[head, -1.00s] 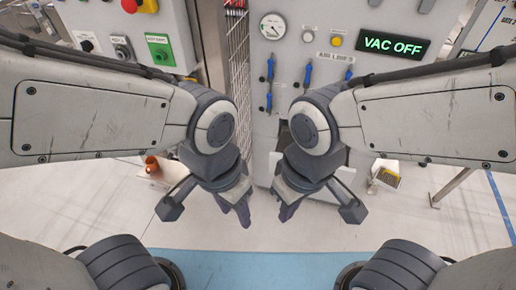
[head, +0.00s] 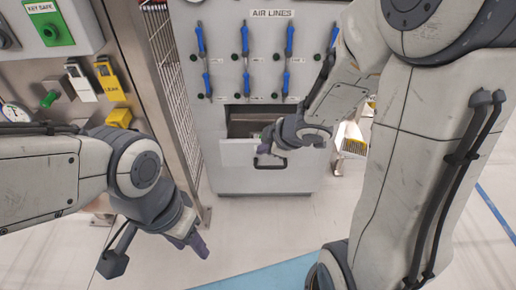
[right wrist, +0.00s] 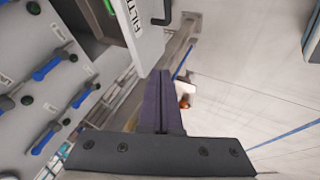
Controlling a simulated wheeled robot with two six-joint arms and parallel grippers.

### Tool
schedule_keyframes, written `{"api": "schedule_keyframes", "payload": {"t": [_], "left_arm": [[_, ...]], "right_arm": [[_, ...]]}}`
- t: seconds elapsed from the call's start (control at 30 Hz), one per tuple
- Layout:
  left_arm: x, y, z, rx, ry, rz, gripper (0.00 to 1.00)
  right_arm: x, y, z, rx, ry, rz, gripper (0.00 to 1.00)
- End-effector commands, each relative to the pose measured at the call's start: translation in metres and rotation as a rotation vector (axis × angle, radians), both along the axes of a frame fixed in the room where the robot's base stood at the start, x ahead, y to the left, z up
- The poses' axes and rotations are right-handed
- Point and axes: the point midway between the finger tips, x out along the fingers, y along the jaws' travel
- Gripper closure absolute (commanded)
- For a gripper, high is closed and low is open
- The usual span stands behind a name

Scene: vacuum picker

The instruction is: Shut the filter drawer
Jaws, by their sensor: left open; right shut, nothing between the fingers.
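The filter drawer (head: 232,152) stands pulled out from the grey cabinet, low in its front, with its dark inside showing above the front panel. A dark handle (head: 271,165) is on that panel. My right gripper (head: 266,146) is shut and empty, in front of the drawer's right half near its top edge. In the right wrist view the drawer front (right wrist: 146,38), with part of its label, lies just beyond the shut fingers (right wrist: 168,75). I cannot tell whether they touch it. My left gripper (head: 198,246) is open and empty, low at the left, away from the drawer.
Blue valve handles (head: 244,38) line the cabinet above the drawer, under an AIR LINES sign (head: 272,13). A mesh fence (head: 172,85) stands left of the cabinet. The floor in front is clear.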

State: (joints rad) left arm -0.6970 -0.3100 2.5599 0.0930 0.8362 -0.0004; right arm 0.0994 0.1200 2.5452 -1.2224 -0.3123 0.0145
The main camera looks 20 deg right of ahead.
Motion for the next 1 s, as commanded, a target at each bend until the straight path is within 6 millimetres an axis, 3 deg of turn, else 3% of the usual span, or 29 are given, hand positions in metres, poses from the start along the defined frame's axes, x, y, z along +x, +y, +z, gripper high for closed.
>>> {"api": "schedule_keyframes", "payload": {"t": [0.43,0.47,0.5,0.7,1.0], "left_arm": [[0.000,0.000,-0.060,0.000,0.000,0.000,0.53],[0.000,0.000,-0.060,0.000,0.000,0.000,0.53],[0.000,0.000,-0.048,0.001,0.001,0.000,0.53],[0.000,0.000,-0.041,0.000,0.000,0.000,0.53],[0.000,0.000,-0.041,0.000,0.000,0.000,0.53]], "right_arm": [[0.049,0.020,-0.078,-0.003,0.002,0.000,1.00],[0.052,0.021,-0.079,-0.002,0.001,-0.001,1.00],[0.060,0.017,-0.069,-0.002,0.001,-0.004,1.00],[0.082,0.010,-0.070,-0.002,0.001,-0.004,1.00],[0.088,0.009,-0.071,-0.002,0.001,-0.003,1.00]]}}
